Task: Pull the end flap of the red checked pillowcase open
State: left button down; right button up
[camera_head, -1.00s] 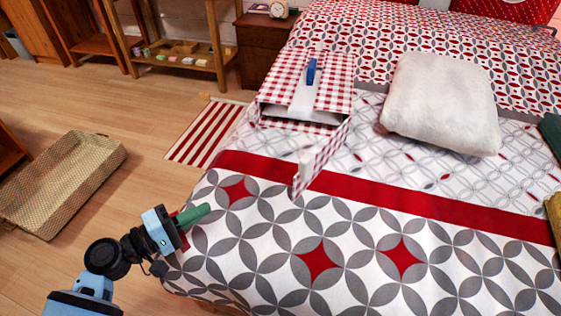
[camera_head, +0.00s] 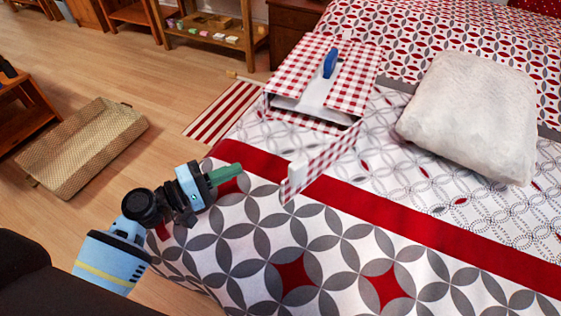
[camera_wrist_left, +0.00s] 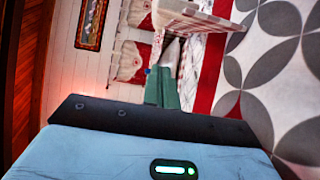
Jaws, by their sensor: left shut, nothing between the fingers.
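The red checked pillowcase (camera_head: 353,91) lies on the bed like a flat box, its near end showing a gap. Its end flap (camera_head: 325,163) stands out from the near right corner towards me, with a white tab (camera_head: 298,172) near its free end. The flap also shows at the top of the left wrist view (camera_wrist_left: 200,19). My left gripper (camera_head: 226,174) is shut and empty, its green fingers pointing right, left of the flap and apart from it. The fingers also show in the left wrist view (camera_wrist_left: 162,88). My right gripper is not in view.
A blue-handled thing (camera_head: 330,63) stands on the pillowcase. A white pillow (camera_head: 470,115) lies to its right on the patterned bed (camera_head: 340,235). A striped rug (camera_head: 222,112) and a woven basket (camera_head: 82,148) are on the floor at left.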

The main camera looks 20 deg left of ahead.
pick_arm(q)
jog(key=w+d+p, duration=0.2)
jog(key=w+d, duration=0.3)
jog(key=d, duration=0.5)
jog(key=shift+d, duration=0.2)
